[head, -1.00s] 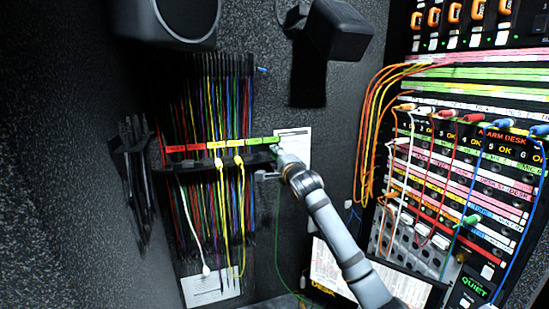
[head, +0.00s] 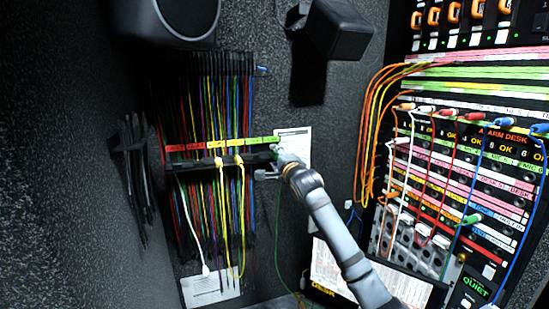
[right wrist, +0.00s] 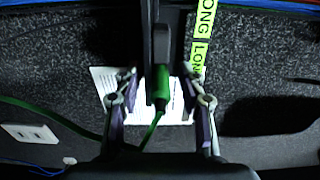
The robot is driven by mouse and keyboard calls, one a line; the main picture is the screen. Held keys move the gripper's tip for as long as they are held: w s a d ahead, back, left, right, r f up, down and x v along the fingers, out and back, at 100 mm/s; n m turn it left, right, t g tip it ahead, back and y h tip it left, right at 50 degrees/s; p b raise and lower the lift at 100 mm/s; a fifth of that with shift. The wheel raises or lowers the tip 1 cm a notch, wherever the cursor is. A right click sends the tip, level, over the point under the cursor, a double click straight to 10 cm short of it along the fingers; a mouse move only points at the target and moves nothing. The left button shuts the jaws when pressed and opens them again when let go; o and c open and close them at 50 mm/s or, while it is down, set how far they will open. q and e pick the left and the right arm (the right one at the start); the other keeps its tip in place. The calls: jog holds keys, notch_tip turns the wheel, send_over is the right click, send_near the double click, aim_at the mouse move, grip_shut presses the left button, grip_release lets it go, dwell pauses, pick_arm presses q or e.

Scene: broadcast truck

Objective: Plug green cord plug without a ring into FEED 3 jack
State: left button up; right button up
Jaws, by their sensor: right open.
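A green plug (right wrist: 162,85) with a green cord (right wrist: 153,131) hangs from the dark cord rack in the right wrist view. My right gripper (right wrist: 162,95) is open, with one finger on each side of this plug and visible gaps between. I cannot tell whether the plug has a ring. The jack panel (head: 480,165) stands at the right; FEED 3 is not readable. My left gripper is out of view.
Yellow plugs (head: 239,160) and several coloured cords hang on the rack (head: 180,163) left of my gripper. Another green plug (head: 472,219) sits at the jack panel among other cords. A dark speaker (head: 338,30) juts from the wall above.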

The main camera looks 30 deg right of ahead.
jog(key=shift+r, duration=0.2)
grip_shut()
jog(key=o, duration=0.7)
grip_release()
jog(key=shift+f, duration=0.15)
jog(key=shift+o, duration=0.2)
jog(key=shift+s, duration=0.1)
jog(key=v, duration=0.7)
jog(key=shift+s, duration=0.2)
jog(key=shift+w+a, duration=0.1)
